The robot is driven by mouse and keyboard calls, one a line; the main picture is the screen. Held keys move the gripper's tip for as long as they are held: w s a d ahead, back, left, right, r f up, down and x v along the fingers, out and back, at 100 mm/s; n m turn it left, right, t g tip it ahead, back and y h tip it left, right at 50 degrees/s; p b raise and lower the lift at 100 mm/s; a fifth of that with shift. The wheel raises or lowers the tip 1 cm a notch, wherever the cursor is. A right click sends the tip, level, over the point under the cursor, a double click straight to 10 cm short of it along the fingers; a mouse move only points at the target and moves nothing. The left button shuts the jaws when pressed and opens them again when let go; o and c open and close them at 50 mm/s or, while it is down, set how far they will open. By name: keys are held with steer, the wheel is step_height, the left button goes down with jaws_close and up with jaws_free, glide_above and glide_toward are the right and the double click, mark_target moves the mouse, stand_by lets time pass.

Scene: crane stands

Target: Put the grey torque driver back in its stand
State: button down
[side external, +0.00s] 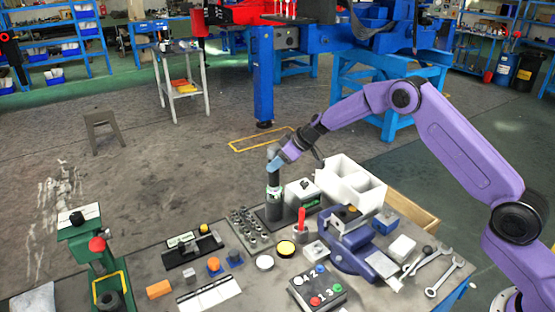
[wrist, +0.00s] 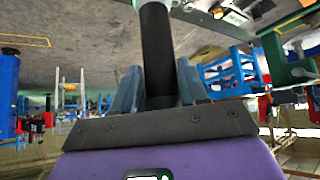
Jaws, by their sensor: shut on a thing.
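The torque driver shows as an upright dark cylinder (side external: 273,179) in the side external view. My gripper (side external: 278,160) is shut on its upper part. In the wrist view the driver (wrist: 156,45) is a dark shaft between my two blue-grey fingers (wrist: 158,88). Directly below the grip is the stand (side external: 273,205), a dark upright holder with a pale green band, on a dark base plate. The driver is in line with the stand from this side. I cannot tell how deep its lower end sits in the holder, as that end is hidden.
A red-handled tool (side external: 301,218) is upright in front right. A blue vise (side external: 350,245) and a button box (side external: 318,290) are nearer the front.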

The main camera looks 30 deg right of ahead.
steer(key=shift+f, duration=0.25)
steer(key=c, duration=0.5)
jaws_free()
steer(key=shift+f, duration=0.25)
steer(key=shift+v, duration=2.6)
steer(key=shift+r, duration=0.1)
